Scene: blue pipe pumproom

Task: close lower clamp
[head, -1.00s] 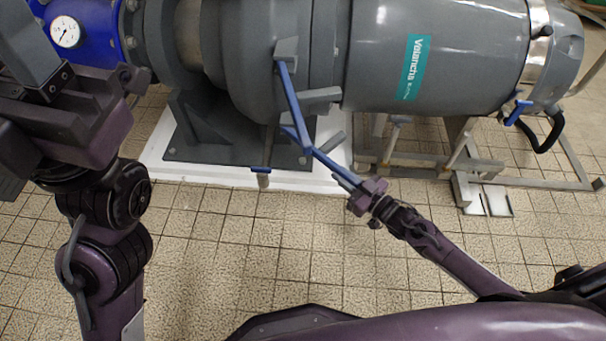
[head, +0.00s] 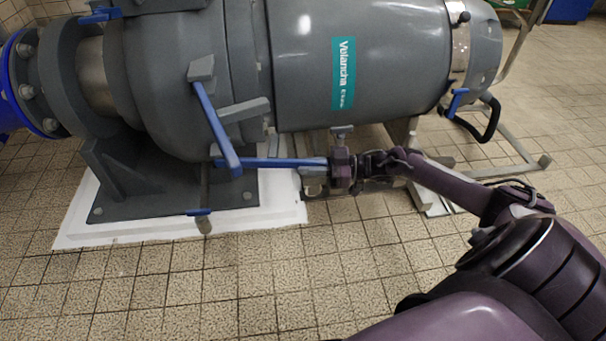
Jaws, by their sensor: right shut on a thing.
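The grey pump body carries two long blue clamp levers in the head view. The upper lever (head: 216,126) slants down from a grey block on the body. The lower lever (head: 280,163) runs nearly level to the right, starting near the upper lever's bottom end. My right gripper (head: 332,166) is shut on the right end of the lower lever, below the pump body. The pivot of the lower lever is partly hidden behind the upper lever. My left gripper is out of view.
The pump (head: 300,60) fills the upper half. Its grey foot (head: 125,203) stands on a white slab (head: 75,232). A small blue handle (head: 198,212) stands in front of the foot. A grey frame (head: 520,165) is at right. Tiled floor in front is free.

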